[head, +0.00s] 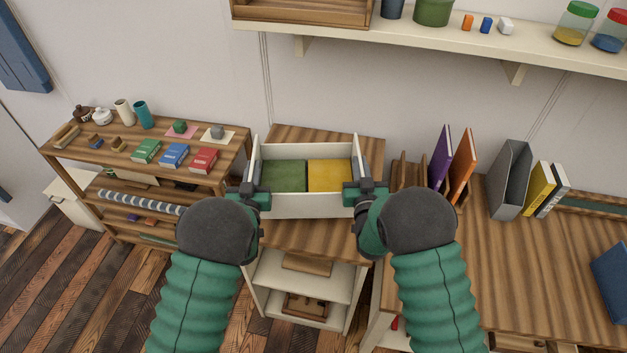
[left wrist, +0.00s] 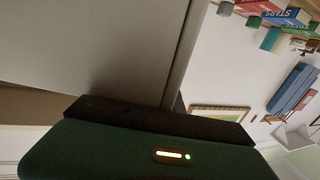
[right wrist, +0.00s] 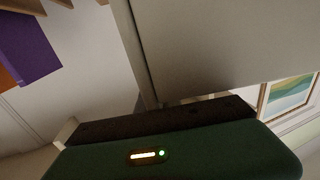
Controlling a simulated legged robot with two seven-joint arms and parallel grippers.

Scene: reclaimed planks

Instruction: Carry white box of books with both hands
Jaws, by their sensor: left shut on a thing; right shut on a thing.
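The white box (head: 305,207) is open at the top and holds a green book (head: 284,176) and a yellow book (head: 329,176). It shows in front of a wooden-topped cabinet (head: 310,138); I cannot tell whether it touches the top. My left gripper (head: 254,197) is shut on the box's left side and my right gripper (head: 358,196) on its right side. The box wall fills much of the left wrist view (left wrist: 100,45) and the right wrist view (right wrist: 220,45). The fingertips are partly hidden by the box walls.
A low shelf (head: 150,148) with books and small vessels stands at the left. A wooden desk (head: 510,265) at the right carries a grey file holder (head: 510,178) and upright books. A wall shelf (head: 430,39) runs above. Some cabinet top is bare behind the box.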

